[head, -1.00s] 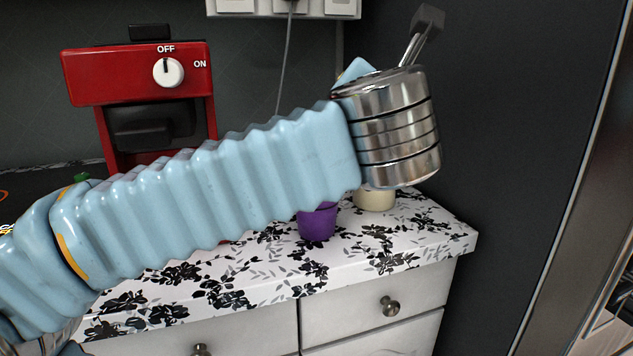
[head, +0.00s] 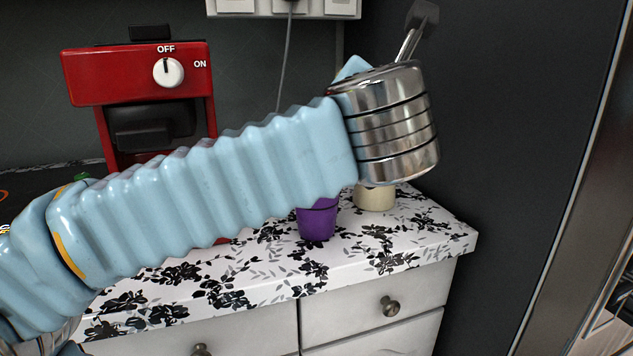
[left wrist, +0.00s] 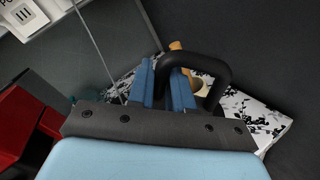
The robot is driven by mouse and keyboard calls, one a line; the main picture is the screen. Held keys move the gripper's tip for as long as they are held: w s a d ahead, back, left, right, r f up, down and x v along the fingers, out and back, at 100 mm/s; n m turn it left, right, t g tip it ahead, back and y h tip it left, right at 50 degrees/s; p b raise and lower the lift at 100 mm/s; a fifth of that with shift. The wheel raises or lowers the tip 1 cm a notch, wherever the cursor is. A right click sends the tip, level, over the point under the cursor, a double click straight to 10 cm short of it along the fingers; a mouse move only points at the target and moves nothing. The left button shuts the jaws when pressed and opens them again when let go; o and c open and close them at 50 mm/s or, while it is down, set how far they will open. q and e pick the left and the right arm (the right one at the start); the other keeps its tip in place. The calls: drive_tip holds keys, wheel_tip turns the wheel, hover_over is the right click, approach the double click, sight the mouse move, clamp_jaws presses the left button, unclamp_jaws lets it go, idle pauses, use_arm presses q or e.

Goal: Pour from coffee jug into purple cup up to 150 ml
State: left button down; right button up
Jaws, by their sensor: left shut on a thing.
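The purple cup (head: 316,223) stands on the floral counter in the head view, its top covered by my left arm. My left gripper (left wrist: 174,84) shows in the left wrist view, its blue fingers shut at a black looped handle (left wrist: 222,72), apparently the coffee jug's. The jug's body cannot be made out in either view. The liquid levels in jug and cup cannot be seen. My right gripper is not in view.
A cream container (head: 375,198) stands right of the purple cup, partly behind my wrist. A red coffee machine (head: 135,72) with a white knob stands at the back left. The floral counter (head: 430,238) is clear at its front right. A dark wall rises on the right.

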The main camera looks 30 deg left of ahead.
use_arm(q)
drive_tip(key=shift+a+r+n, duration=0.2)
drive_tip(key=shift+r+n, duration=0.05)
drive_tip(key=shift+n, duration=0.05)
idle(1.0)
drive_tip(key=shift+s+a+f+n, duration=0.15)
drive_tip(key=shift+s+a+n, duration=0.05)
drive_tip(key=shift+a+n, duration=0.25)
idle(2.6)
